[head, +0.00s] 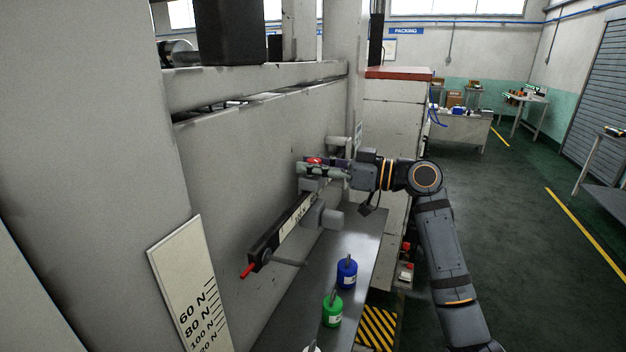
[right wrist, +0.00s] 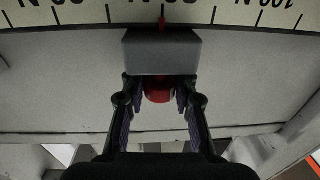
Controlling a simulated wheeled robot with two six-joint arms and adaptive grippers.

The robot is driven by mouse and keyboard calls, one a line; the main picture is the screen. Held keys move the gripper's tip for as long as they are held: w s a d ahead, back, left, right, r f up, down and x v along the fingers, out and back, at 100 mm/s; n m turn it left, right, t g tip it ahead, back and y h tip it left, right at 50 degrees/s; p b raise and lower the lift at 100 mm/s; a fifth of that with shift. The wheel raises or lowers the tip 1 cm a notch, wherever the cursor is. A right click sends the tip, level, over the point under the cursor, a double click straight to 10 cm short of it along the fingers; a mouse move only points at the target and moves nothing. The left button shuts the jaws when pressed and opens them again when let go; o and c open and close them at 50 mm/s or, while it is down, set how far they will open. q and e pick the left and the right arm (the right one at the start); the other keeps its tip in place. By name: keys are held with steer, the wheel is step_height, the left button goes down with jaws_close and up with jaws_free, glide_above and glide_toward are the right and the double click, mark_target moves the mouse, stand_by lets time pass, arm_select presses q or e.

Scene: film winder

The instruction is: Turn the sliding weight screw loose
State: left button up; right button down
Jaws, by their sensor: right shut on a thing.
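The sliding weight is a grey block (right wrist: 162,52) under the scale beam (head: 285,230); a red pointer on it stands at the scale in the right wrist view. The red screw (right wrist: 158,90) sits below the block, between the fingers of my right gripper (right wrist: 159,98). In the head view the right gripper (head: 312,168) reaches in from the right over the beam's far end, and a bit of the red screw (head: 314,161) shows there. The right gripper is shut on the screw. My left gripper is not in view.
A scale plate with N marks (head: 195,290) stands at the lower left. Blue (head: 347,272) and green (head: 332,309) weights stand on the grey shelf (head: 365,245) below. The machine wall is close behind the beam.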

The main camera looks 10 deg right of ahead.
steer(key=shift+n+g+y+b, duration=0.6)
steer(key=shift+n+g, duration=0.1)
steer(key=shift+g, duration=0.4)
steer(key=c, duration=1)
jaws_free()
steer(key=shift+d, duration=0.1)
steer(key=v, duration=1.2)
steer(key=shift+w, duration=0.1)
